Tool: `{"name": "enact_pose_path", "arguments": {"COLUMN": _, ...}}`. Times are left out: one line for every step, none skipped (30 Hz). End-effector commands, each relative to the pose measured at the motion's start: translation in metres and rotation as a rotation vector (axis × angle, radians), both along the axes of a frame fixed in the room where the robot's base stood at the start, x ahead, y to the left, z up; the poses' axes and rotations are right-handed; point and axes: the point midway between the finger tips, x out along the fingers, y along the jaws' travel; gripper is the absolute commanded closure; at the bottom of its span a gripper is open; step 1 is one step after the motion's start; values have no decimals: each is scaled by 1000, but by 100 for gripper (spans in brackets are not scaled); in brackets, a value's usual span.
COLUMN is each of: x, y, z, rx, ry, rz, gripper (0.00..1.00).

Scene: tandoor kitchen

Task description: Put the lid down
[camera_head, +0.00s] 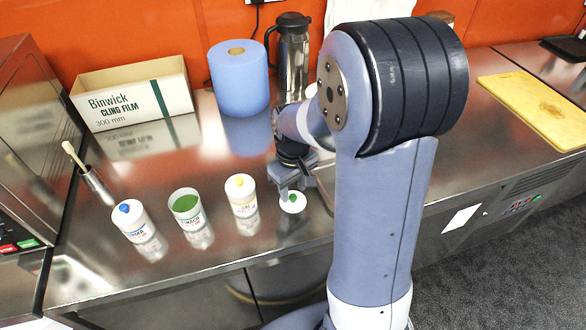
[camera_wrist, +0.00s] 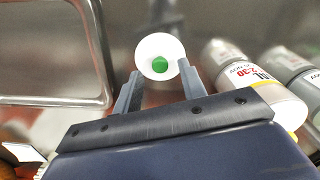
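The lid (camera_head: 292,203) is a white disc with a green knob. It appears to lie knob up on the steel counter, right of the yellow-knobbed jar. My gripper (camera_head: 291,187) is just above and behind it. In the wrist view the lid (camera_wrist: 149,47) shows just past the fingertips of my gripper (camera_wrist: 160,70). The fingers stand apart, one on each side of the green knob, with a gap between them and it. The open jar with green contents (camera_head: 187,206) has no lid on it.
A yellow-knobbed jar (camera_head: 242,198) and a blue-knobbed jar (camera_head: 134,223) flank the open jar. A metal holder with a wooden-handled tool (camera_head: 95,183), a cling film box (camera_head: 133,95), a blue roll (camera_head: 238,85) and a flask (camera_head: 292,58) stand behind. A yellow board (camera_head: 535,108) lies right.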

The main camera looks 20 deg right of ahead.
Motion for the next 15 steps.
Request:
{"name": "enact_pose_path", "arguments": {"x": 1, "y": 0, "z": 12, "rx": 0, "ry": -6, "rz": 0, "gripper": 61}}
{"name": "enact_pose_path", "arguments": {"x": 1, "y": 0, "z": 19, "rx": 0, "ry": -8, "rz": 0, "gripper": 61}}
{"name": "enact_pose_path", "arguments": {"x": 1, "y": 0, "z": 28, "rx": 0, "ry": -9, "rz": 0, "gripper": 61}}
{"name": "enact_pose_path", "arguments": {"x": 1, "y": 0, "z": 36, "rx": 0, "ry": -8, "rz": 0, "gripper": 61}}
{"name": "enact_pose_path", "arguments": {"x": 1, "y": 0, "z": 42, "rx": 0, "ry": -6, "rz": 0, "gripper": 61}}
{"name": "enact_pose_path", "arguments": {"x": 1, "y": 0, "z": 51, "rx": 0, "ry": -8, "rz": 0, "gripper": 61}}
{"name": "enact_pose_path", "arguments": {"x": 1, "y": 0, "z": 57, "rx": 0, "ry": -8, "rz": 0, "gripper": 61}}
{"name": "enact_pose_path", "arguments": {"x": 1, "y": 0, "z": 63, "rx": 0, "ry": -5, "rz": 0, "gripper": 61}}
{"name": "enact_pose_path", "arguments": {"x": 1, "y": 0, "z": 70, "rx": 0, "ry": -6, "rz": 0, "gripper": 61}}
{"name": "enact_pose_path", "arguments": {"x": 1, "y": 0, "z": 75, "rx": 0, "ry": -5, "rz": 0, "gripper": 61}}
{"name": "enact_pose_path", "arguments": {"x": 1, "y": 0, "z": 79, "rx": 0, "ry": -4, "rz": 0, "gripper": 61}}
{"name": "enact_pose_path", "arguments": {"x": 1, "y": 0, "z": 85, "rx": 0, "ry": -3, "rz": 0, "gripper": 61}}
{"name": "enact_pose_path", "arguments": {"x": 1, "y": 0, "z": 88, "rx": 1, "ry": -4, "rz": 0, "gripper": 61}}
{"name": "enact_pose_path", "arguments": {"x": 0, "y": 0, "z": 91, "rx": 0, "ry": -3, "rz": 0, "gripper": 61}}
{"name": "enact_pose_path", "arguments": {"x": 0, "y": 0, "z": 94, "rx": 0, "ry": -3, "rz": 0, "gripper": 61}}
